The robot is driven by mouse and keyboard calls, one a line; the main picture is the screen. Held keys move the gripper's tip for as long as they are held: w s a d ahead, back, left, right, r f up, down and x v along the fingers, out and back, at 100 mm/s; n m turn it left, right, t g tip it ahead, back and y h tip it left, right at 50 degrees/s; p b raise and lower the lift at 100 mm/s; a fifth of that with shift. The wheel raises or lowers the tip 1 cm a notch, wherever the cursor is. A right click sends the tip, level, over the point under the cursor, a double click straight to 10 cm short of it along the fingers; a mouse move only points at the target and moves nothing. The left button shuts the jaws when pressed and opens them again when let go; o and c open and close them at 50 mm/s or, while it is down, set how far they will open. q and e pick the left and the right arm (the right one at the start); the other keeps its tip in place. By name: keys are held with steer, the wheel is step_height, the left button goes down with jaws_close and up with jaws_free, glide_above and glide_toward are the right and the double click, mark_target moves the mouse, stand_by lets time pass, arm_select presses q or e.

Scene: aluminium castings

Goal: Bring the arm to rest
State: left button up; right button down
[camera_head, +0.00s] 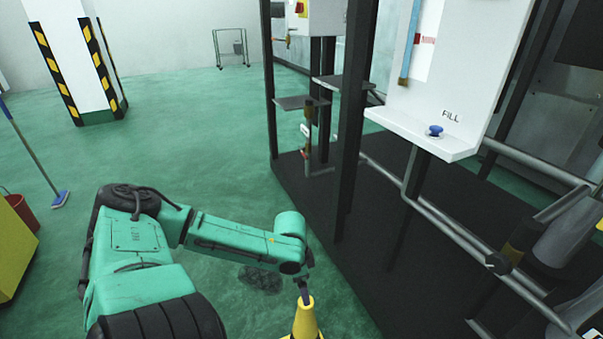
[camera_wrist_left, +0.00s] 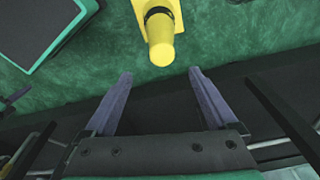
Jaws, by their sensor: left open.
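My left arm, green with dark joints, reaches in from the left in the head view and bends down at the wrist. My left gripper (camera_head: 304,292) points down just above or in front of the tip of a yellow cone (camera_head: 305,322). In the left wrist view, the two fingers of my left gripper (camera_wrist_left: 160,72) are spread apart with nothing between them. The yellow cone (camera_wrist_left: 160,40) shows beyond the fingertips, its tip toward the camera.
A dark frame with posts (camera_head: 350,120) stands on a black platform (camera_head: 400,270) to the right. A white panel marked FILL carries a blue knob (camera_head: 434,130). A red bucket (camera_head: 22,211) and mop (camera_head: 58,199) are at left.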

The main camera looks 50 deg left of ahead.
stand_by(0.3)
arm_select(q)
steer(key=s+d+r+n+t, duration=0.15)
steer(key=s+d+n, duration=0.3)
steer(key=d, duration=0.75)
steer(key=s+f+g, duration=0.1)
steer(key=s+f, duration=0.2)
steer(key=f, duration=1)
steer(key=s+f, duration=0.3)
steer(key=f, duration=1)
steer(key=s+a+r+p, duration=0.2)
steer(key=s+r+p, duration=0.2)
steer(key=s+p, duration=0.3)
steer(key=s+a+r+m+p, duration=0.1)
steer(key=s+r+p, duration=0.4)
steer(key=p, duration=0.9)
steer(key=shift+s+a+r+g+y+p, duration=0.2)
steer(key=shift+s+a+g+y+p, duration=0.15)
steer(key=shift+s, duration=0.6)
arm_select(e)
steer(key=s+d+r, duration=0.3)
steer(key=s+r, duration=0.7)
steer(key=s, duration=0.3)
steer(key=shift+r+n, duration=0.3)
